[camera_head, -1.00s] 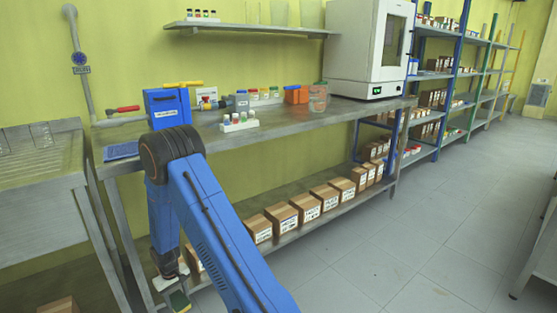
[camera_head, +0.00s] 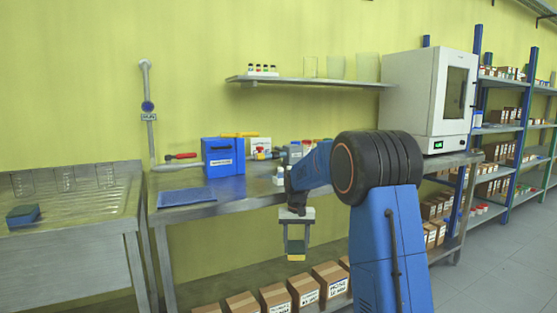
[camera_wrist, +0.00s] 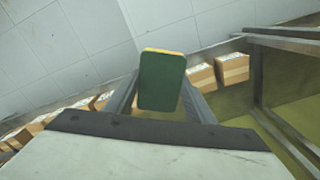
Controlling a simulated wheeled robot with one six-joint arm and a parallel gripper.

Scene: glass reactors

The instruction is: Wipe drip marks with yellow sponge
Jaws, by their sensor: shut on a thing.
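My gripper (camera_head: 296,243) hangs in front of the steel bench, below its top, and is shut on the yellow sponge (camera_head: 296,257). The sponge is yellow with a dark green face. In the wrist view the green face of the sponge (camera_wrist: 161,82) fills the space between the two fingers, with a thin yellow edge showing at the top. I cannot make out clear drip marks on any surface.
The steel bench (camera_head: 235,196) carries a blue mat (camera_head: 187,197) and a blue box (camera_head: 223,156). Cardboard boxes (camera_head: 305,287) line the lower shelf.

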